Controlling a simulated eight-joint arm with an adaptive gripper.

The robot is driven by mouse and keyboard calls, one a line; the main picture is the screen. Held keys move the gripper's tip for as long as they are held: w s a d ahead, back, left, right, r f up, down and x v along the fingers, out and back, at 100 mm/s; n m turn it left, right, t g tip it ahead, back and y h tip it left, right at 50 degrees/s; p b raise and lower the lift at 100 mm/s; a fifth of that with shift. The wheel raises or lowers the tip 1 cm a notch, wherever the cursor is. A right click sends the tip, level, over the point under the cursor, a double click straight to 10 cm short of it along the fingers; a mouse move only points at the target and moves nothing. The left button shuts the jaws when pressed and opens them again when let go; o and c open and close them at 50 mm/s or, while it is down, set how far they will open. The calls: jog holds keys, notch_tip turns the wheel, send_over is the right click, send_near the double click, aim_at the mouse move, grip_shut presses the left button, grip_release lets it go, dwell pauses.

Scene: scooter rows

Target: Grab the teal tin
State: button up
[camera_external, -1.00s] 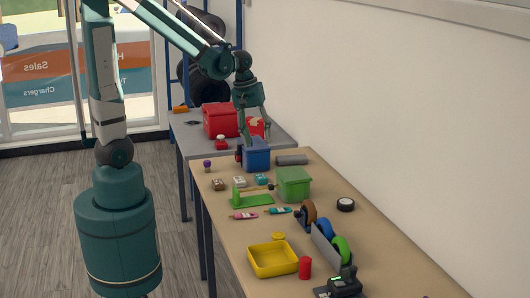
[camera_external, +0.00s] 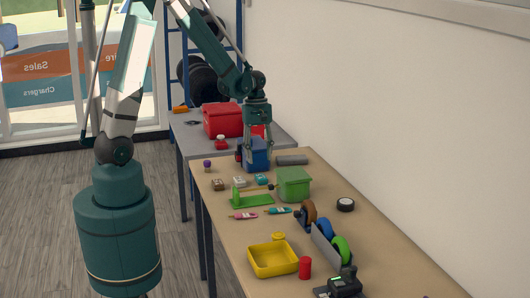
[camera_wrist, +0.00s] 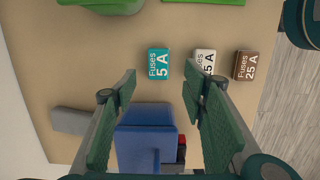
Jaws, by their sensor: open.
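The teal tin (camera_wrist: 158,63) is a small box labelled "Fuses 5 A"; it lies on the wooden table in the wrist view, above and between my fingertips. In the external view the teal tin (camera_external: 261,180) sits at the right end of a short row of tins. My gripper (camera_wrist: 160,88) is open and empty, its fingers apart. In the external view my gripper (camera_external: 259,158) hangs pointing down over the blue box, behind the teal tin. The fingers do not touch the tin.
A white tin (camera_wrist: 205,60) and a brown tin (camera_wrist: 246,65) stand beside the teal one. A blue box (camera_wrist: 146,138) is below my fingers. Bare table surrounds the teal tin.

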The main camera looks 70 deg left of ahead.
aim_at(261, 176)
jog(key=shift+f, duration=0.25)
jog(key=shift+d+f, duration=0.1)
jog(key=shift+f, duration=1.05)
jog(key=shift+f, duration=0.15)
jog(key=shift+w+d+f+b, duration=0.1)
jog(key=shift+d+f+b, duration=0.15)
jog(key=shift+f, duration=1)
jog(key=shift+w+d+f+b, duration=0.1)
jog(key=shift+d+f+b, duration=0.1)
jog(key=shift+f, duration=1)
jog(key=c, duration=1)
